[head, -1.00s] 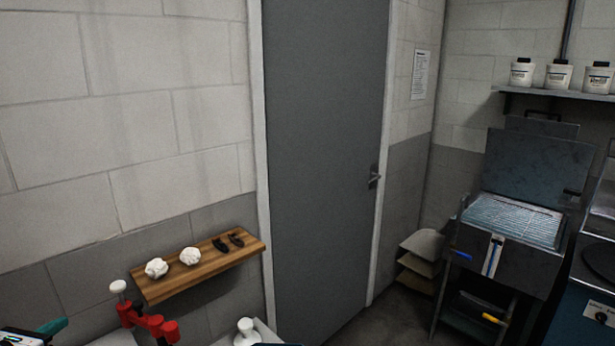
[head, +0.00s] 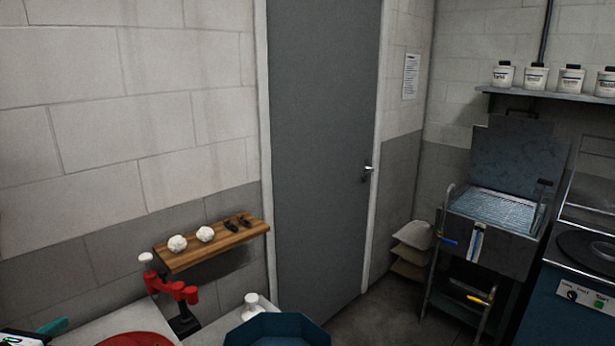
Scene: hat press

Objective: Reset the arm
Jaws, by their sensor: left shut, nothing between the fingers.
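My left gripper (head: 52,326) is at the bottom left corner, with a teal tip and a white-and-black body partly cut off by the frame edge. It is shut and empty, and touches nothing that I can see. My right gripper is not in view. A red lever device (head: 182,291) with a white knob stands to the right of my left gripper, on or beside a pale surface.
A wooden wall shelf (head: 196,262) holds two white crumpled balls and two small dark items. A red round piece (head: 135,340) and a dark blue angular container (head: 278,331) show at the bottom. A grey door (head: 320,150) and metal machine (head: 493,225) stand beyond.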

